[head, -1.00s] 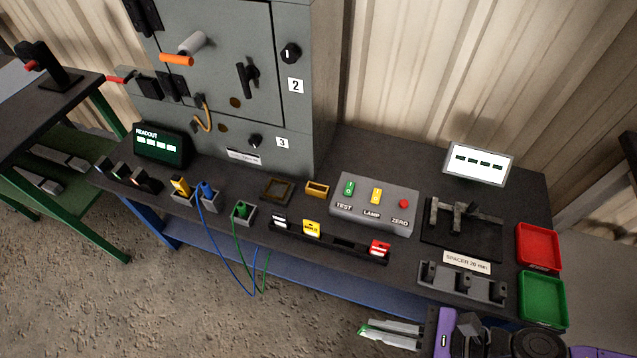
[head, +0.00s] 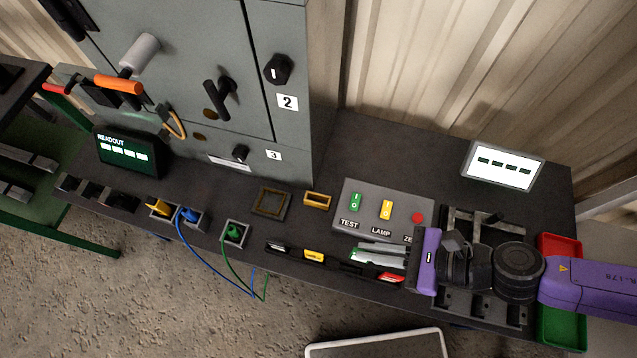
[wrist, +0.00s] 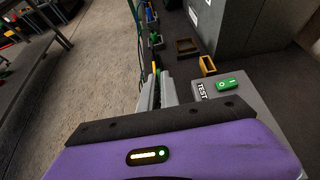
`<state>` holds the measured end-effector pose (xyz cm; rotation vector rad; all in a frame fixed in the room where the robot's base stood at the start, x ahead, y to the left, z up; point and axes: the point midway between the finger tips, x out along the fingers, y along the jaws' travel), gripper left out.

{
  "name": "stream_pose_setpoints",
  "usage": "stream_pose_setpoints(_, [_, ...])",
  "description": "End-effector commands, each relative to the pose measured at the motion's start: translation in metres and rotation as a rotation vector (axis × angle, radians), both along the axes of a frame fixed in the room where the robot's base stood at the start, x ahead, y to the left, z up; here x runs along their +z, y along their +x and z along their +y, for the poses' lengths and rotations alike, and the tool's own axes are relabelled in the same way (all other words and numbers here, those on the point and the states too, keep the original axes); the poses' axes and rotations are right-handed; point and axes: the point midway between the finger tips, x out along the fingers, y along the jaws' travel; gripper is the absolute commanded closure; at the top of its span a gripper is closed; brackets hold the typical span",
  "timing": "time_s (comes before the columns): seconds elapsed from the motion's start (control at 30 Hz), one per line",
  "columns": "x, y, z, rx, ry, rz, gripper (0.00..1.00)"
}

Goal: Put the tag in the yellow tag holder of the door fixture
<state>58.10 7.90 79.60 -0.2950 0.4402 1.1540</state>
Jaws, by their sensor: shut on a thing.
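My gripper (head: 356,253) is shut on a thin tag, of which only a green edge (head: 378,259) shows between the pale fingers. It is over the right part of the tag rack, left of the red tag (head: 390,278). The fingers also show in the wrist view (wrist: 157,88), pointing away over the bench; most of the tag is hidden there. A small yellow open-topped holder (head: 317,200) sits on the bench in front of the cabinet, apart from the gripper. It also shows in the wrist view (wrist: 207,66), ahead and right of the fingers.
A brown square frame (head: 271,202) lies left of the yellow holder. The grey switch box (head: 365,203) stands close beside my fingers. A yellow tag (head: 314,254) sits in the rack. Sockets with blue and green cables (head: 234,233) are farther left. The cabinet (head: 200,70) rises behind.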

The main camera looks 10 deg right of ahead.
Motion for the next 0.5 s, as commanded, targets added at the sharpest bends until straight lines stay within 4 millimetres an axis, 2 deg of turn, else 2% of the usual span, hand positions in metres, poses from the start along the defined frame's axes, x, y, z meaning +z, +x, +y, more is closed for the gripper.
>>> stream_pose_setpoints(0.5, [0.001, 0.114, 0.050, 0.004, 0.001, -0.001, 1.00])
